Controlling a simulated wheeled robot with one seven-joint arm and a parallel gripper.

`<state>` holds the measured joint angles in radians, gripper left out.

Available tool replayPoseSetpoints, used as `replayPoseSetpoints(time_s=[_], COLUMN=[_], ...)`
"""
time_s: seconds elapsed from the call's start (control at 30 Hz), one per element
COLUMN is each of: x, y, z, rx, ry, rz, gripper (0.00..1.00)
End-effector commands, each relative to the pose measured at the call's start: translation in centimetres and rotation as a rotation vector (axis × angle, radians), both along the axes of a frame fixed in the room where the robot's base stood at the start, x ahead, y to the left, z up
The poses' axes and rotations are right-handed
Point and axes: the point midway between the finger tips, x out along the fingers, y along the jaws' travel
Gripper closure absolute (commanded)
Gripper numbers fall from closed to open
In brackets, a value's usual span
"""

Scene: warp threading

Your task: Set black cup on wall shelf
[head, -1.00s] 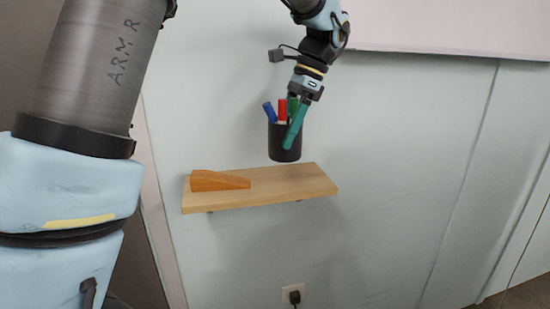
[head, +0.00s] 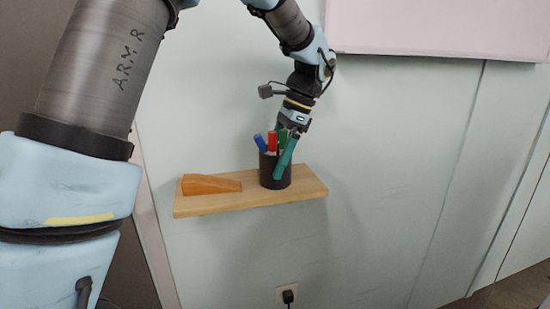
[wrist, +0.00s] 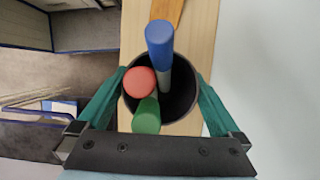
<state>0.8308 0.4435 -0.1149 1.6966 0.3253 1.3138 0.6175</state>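The black cup (head: 268,173) is upright and holds blue, red and green markers. In the head view its base is at the top of the wooden wall shelf (head: 308,186), right of the middle; I cannot tell whether it touches or hovers slightly. My gripper (head: 281,173) comes down from above with its teal fingers on the cup. In the wrist view the fingers lie against both sides of the cup (wrist: 185,101), and the shelf (wrist: 200,35) shows beneath.
An orange wedge-shaped block (head: 208,184) lies on the left part of the shelf, with a small gap to the cup. The shelf's right end is bare. A pale pink panel (head: 440,25) hangs higher on the wall. A socket with a plug (head: 288,294) is below.

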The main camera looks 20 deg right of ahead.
Motion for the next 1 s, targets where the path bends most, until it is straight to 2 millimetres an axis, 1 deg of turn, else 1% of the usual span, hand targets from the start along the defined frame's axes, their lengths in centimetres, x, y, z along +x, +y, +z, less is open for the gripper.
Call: replayPoseSetpoints(time_s=[0.23, 0.37, 0.47, 0.7, 0.8, 0.9, 1.0], x=[0.0, 0.0, -0.1, -0.3, -0.4, -0.5, -0.5], y=[0.0, -0.4, -1.1, -3.1, -3.7, -4.2, -4.5], z=[0.2, 1.1, 2.6, 7.4, 9.0, 10.2, 11.0], rx=[0.0, -0.002, -0.004, -0.003, -0.003, -0.001, -0.001], ry=[0.0, -0.002, -0.002, -0.003, -0.001, 0.0, 0.001], rz=[0.0, -0.001, -0.001, 0.0, -0.001, -0.001, -0.001], gripper=[0.0, 0.0, 0.0, 0.0, 0.0, 0.0, 0.0])
